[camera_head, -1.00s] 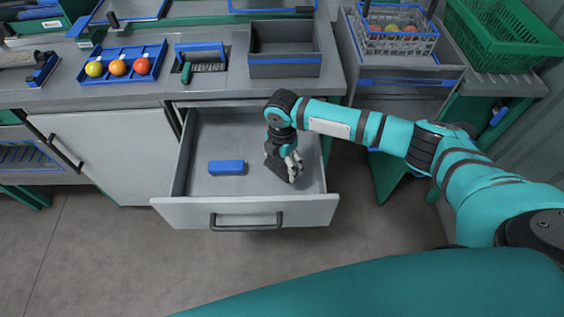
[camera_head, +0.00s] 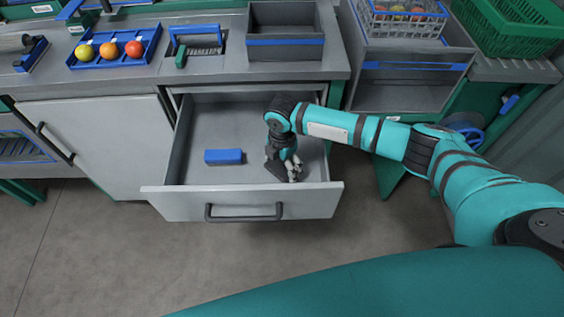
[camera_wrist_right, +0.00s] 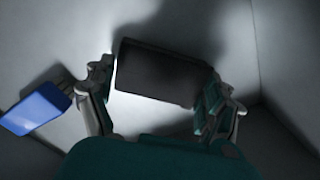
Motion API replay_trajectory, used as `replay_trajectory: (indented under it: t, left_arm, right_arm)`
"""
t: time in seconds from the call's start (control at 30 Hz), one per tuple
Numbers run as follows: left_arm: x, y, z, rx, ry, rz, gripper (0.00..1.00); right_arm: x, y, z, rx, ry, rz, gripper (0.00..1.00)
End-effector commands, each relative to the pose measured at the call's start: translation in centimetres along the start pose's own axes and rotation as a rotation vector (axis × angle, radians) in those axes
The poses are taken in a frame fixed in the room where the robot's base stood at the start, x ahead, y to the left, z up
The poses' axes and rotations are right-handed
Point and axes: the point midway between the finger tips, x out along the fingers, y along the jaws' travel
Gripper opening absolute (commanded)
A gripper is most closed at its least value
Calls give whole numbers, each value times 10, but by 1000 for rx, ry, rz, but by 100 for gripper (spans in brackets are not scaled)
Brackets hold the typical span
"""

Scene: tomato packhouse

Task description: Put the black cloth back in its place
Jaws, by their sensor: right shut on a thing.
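The black cloth (camera_wrist_right: 160,72) shows in the right wrist view as a dark, folded, block-like piece between the two fingers of my right gripper (camera_wrist_right: 161,80). In the head view my right gripper (camera_head: 285,169) points down inside the open drawer (camera_head: 175,205), in its right part near the front wall. The fingers are shut on the cloth; the hand hides much of it in the head view. I cannot tell whether the cloth touches the drawer floor. My left gripper is not in view.
A blue block (camera_head: 223,156) lies in the drawer, left of my right gripper. The drawer floor around it is otherwise clear. On the counter above stand a blue tray (camera_head: 92,63) with fruit and a grey bin (camera_head: 285,52). A closed cabinet door (camera_head: 100,140) is at left.

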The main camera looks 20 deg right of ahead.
Motion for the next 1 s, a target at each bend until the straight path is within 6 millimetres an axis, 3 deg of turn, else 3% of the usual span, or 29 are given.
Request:
replay_trajectory:
  t: [0.9, 0.93, 1.0]
  left_arm:
    - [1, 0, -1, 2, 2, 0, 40]
    - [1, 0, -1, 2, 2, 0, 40]
    - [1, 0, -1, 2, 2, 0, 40]
  right_arm:
    - [8, 0, 0, 0, -1, -1, 56]
    - [8, 0, 0, 0, -1, -1, 87]
    - [7, 0, 0, 0, -1, 0, 96]
